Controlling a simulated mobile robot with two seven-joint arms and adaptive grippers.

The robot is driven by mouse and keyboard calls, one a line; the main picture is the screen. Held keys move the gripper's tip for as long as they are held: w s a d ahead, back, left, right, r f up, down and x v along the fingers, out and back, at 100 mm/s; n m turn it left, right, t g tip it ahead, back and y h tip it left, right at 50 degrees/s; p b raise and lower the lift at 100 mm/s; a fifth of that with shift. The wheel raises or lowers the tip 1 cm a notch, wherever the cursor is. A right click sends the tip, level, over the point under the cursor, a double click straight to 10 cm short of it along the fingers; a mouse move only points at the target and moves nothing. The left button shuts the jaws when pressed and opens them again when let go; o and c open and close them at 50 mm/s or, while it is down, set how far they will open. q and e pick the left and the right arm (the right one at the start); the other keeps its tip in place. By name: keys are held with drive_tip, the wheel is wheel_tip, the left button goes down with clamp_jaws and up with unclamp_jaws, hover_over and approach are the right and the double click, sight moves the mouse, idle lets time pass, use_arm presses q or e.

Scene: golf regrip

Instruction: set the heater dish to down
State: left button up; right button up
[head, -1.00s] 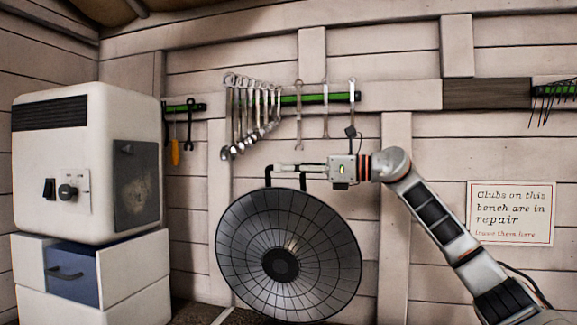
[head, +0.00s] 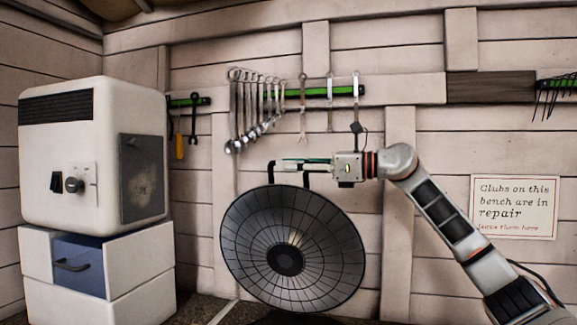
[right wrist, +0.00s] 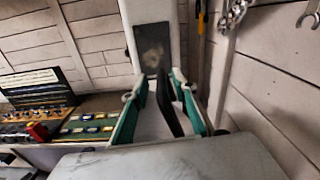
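The heater dish (head: 325,245) is a round, dark, gridded bowl with a black hub, facing me and tilted a little upward, at the middle of the head view. A black handle (head: 307,180) rises from its top edge. My right gripper (head: 283,165) is at this handle, its fingers pointing left along the handle's top. In the right wrist view, the green-padded fingers of my right gripper (right wrist: 161,88) stand apart, with the black handle bar (right wrist: 170,105) between them, nearer the right finger. I cannot tell whether they touch it. My left gripper is not in view.
A white cabinet (head: 60,140) with a switch and knob stands on a drawer unit (head: 140,265) at the left. Wrenches (head: 240,110) hang on the wall above the dish. A paper sign (head: 514,207) is on the wall at right.

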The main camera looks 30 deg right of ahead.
drive_tip(key=v, duration=1.1)
drive_tip(key=shift+s, duration=0.2)
drive_tip(key=shift+d, duration=0.1)
